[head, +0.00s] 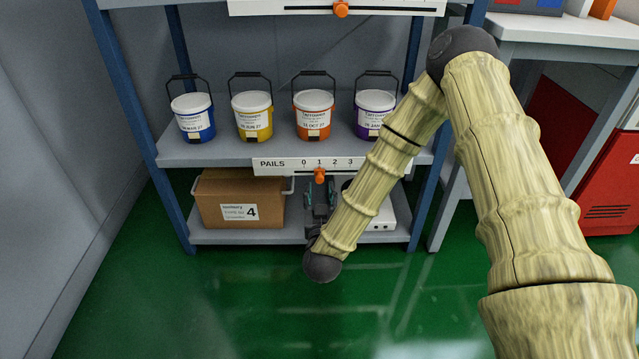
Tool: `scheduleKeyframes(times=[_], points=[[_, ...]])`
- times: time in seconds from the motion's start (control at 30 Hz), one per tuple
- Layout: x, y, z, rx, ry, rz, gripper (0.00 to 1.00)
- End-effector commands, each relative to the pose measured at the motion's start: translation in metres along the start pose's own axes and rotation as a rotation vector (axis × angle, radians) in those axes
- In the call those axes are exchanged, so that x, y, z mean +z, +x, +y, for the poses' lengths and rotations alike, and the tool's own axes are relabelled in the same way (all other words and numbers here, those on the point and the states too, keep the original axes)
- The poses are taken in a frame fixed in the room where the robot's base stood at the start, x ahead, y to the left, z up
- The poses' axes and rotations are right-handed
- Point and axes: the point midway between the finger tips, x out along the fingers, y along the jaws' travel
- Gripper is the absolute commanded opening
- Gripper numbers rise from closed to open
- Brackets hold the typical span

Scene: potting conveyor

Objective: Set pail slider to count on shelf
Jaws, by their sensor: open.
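The pail slider is a white strip labelled PAILS (270,164) on the front edge of the middle shelf. Its orange knob (319,175) sits under the 1; the marks 0 to 3 show, and my arm covers the strip's right end. On that shelf stand a blue pail (194,120), a yellow pail (252,118), an orange pail (314,117) and a purple pail (373,115), the last partly behind my arm. My gripper (320,189) is open just below the knob, its fingers to either side; I cannot tell whether they touch it.
A cardboard box (240,203) lies on the lower shelf, left of my gripper. A white device (383,215) is to the right, partly behind my arm. Another slider strip (400,7) is above. Blue posts frame the shelf; the green floor in front is clear.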

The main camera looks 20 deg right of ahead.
Motion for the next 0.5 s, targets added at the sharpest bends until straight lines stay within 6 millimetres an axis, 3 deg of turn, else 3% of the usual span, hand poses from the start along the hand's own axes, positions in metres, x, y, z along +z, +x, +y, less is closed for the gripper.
scheduleKeyframes(times=[0.3, 0.5], points=[[0.002, 0.049, 0.001, 0.001, 0.001, 0.002, 0.43], [0.001, 0.064, 0.0, 0.0, 0.001, 0.0, 0.43]])
